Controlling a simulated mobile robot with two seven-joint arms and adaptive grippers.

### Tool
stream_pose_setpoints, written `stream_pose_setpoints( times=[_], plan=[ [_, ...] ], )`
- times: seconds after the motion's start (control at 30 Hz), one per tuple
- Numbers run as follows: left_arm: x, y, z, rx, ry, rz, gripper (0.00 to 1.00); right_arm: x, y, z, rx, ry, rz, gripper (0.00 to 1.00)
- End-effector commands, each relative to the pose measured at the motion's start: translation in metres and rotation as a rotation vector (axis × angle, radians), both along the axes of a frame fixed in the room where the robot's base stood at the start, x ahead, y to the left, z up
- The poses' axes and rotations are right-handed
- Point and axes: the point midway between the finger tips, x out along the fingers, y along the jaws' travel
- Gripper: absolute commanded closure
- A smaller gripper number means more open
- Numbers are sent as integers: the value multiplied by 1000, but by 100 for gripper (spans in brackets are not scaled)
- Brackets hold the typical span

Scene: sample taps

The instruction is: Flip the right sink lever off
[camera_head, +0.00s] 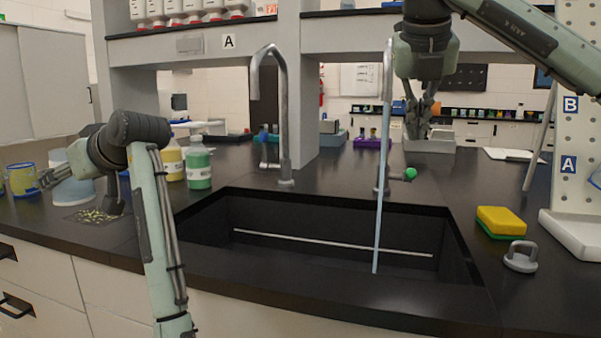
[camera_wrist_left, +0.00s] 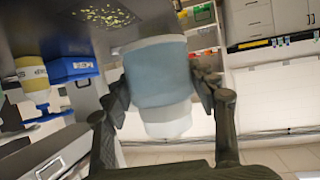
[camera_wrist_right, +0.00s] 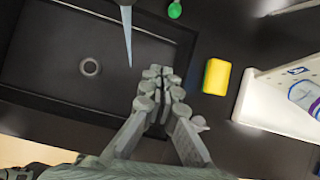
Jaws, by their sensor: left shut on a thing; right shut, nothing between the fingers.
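The right sink lever (camera_head: 410,174) has a green end and sticks out to the right of the right faucet (camera_head: 387,110). A pale stream of water (camera_head: 379,230) falls from that faucet into the sink (camera_head: 300,195). The green end also shows at the top of the right wrist view (camera_wrist_right: 175,10). My right gripper (camera_head: 420,128) is shut and empty, above and slightly right of the lever, apart from it. Its fingers (camera_wrist_right: 160,72) show over the sink's right side. My left gripper (camera_head: 50,177) is shut on a pale blue container (camera_wrist_left: 158,75) at the far left.
A yellow and green sponge (camera_head: 500,221) and a grey round-handled item (camera_head: 520,258) lie right of the sink. A white tray (camera_head: 573,232) stands further right. Bottles (camera_head: 198,165) stand left of the sink.

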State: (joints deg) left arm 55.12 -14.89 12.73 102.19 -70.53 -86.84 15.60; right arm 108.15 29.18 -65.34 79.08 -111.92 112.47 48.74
Motion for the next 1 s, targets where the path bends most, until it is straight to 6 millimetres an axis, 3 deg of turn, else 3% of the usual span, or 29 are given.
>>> stream_pose_setpoints(
  times=[0.57,0.77,1.0],
  plan=[
    [0,0,2,1,-1,6,71,0,-9,1,-24,-5,-18,100],
    [0,0,3,1,-2,6,71,15,-16,-25,-23,-2,-18,100],
    [0,0,7,1,-2,6,71,41,-26,-70,-24,-2,-19,100]
  ],
)
